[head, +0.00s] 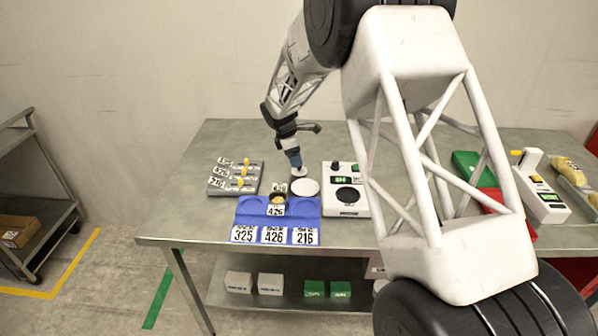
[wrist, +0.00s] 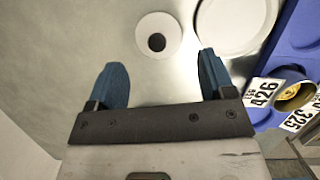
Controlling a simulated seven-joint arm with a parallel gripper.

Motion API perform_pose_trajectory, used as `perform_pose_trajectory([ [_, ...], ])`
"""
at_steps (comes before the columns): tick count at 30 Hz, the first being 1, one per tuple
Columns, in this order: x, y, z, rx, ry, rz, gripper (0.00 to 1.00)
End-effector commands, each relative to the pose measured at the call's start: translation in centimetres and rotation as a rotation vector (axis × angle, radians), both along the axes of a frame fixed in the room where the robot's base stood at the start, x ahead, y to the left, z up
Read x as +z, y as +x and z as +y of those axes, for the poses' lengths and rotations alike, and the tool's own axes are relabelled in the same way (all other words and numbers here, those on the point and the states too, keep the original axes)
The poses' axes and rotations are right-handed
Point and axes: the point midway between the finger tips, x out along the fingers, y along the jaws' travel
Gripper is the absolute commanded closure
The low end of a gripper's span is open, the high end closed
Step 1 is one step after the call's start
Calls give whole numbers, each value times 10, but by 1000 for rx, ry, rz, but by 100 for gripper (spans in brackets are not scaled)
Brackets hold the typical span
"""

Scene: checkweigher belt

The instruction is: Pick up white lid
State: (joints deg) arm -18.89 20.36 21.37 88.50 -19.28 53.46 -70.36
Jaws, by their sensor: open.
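A small white disc with a dark round centre, which looks like the white lid (wrist: 142,27), lies flat on the metal table at the top middle of the wrist view. It sits just beyond my gripper (wrist: 160,62), between the lines of its two blue fingers and apart from both. In the head view my gripper (head: 296,165) is low over the table and mostly hides this small disc. A larger plain white disc (wrist: 228,25) lies to its right in the wrist view; it also shows in the head view (head: 305,188). My gripper is open and empty.
A blue tray (head: 250,207) with number cards and a yellow-topped container (head: 277,199) stands in front of the discs. A white scale (head: 346,207) is close on the right. A grey rack (head: 222,192) with yellow handles stands left. Bare table lies behind.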

Motion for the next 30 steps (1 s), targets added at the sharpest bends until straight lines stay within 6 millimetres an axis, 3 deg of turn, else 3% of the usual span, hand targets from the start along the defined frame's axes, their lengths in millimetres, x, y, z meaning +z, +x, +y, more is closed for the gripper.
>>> perform_pose_trajectory([
  [14, -6, 1, -2, 0, 0, 1, 24],
  [30, -52, 6, -15, -1, 0, 1, 24],
])
